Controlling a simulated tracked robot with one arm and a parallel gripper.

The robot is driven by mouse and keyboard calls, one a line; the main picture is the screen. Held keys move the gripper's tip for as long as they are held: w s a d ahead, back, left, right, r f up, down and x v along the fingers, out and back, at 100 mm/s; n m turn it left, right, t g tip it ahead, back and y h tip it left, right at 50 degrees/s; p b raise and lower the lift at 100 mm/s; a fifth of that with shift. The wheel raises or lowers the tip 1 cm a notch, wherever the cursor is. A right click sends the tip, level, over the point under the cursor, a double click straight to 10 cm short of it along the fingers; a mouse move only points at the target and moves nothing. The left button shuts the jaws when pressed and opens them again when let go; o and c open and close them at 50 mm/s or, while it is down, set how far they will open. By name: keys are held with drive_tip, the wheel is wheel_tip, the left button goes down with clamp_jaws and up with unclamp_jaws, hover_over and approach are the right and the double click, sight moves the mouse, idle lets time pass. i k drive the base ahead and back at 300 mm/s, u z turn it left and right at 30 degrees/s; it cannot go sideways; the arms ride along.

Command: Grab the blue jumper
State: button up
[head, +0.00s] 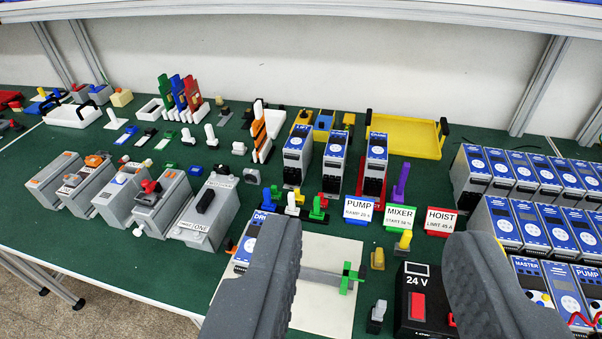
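My gripper (372,238) is open, its two dark grey fingers wide apart at the bottom of the head view. No piece is held between them. Several small blue pieces are in view, and I cannot tell for sure which is the blue jumper. One small blue piece (267,199) stands beside yellow, white, green and red pieces, just beyond the left fingertip. Another small blue piece (195,170) lies on the green bench further left. A blue upright piece (178,88) stands in a rack at the back. The left finger partly hides a blue-fronted module.
A white plate (335,311) with a grey bar and green clip lies between the fingers. A black 24 V box (415,283) stands near the right finger. Blue-fronted modules (508,222) crowd the right.

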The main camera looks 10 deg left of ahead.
sight(268, 202)
drive_tip(key=z, duration=0.15)
drive_tip(key=i, duration=0.9)
drive_tip(key=z, duration=0.2)
